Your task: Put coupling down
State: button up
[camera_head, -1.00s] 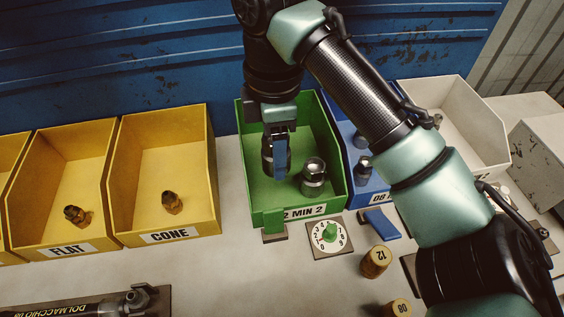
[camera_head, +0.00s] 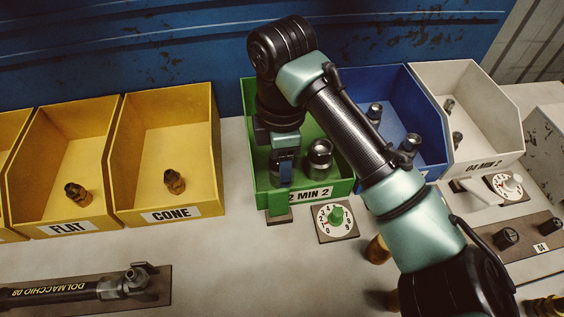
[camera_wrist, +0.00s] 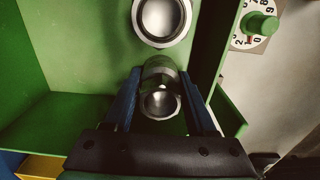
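My gripper (camera_head: 284,174) points down inside the green bin (camera_head: 335,189), near its front left. In the wrist view, its two blue fingers (camera_wrist: 160,78) lie on either side of a metal coupling (camera_wrist: 160,72) and appear to touch it. The coupling's open round end faces the wrist camera. In the head view this coupling is mostly hidden by the gripper, and I cannot tell whether it touches the bin floor. A second silver coupling (camera_head: 319,158) stands upright in the bin just right of the gripper, and it also shows in the wrist view (camera_wrist: 163,18).
Yellow bins marked FLAT (camera_head: 68,229) and CONE (camera_head: 170,215) stand left. A green-knobbed dial (camera_head: 336,217) sits before the green bin. A hose (camera_head: 70,292) lies front left.

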jog(key=o, duration=0.5)
notch_tip(320, 180, up, 12)
jog(key=p, duration=0.3)
jog(key=shift+r, duration=0.2)
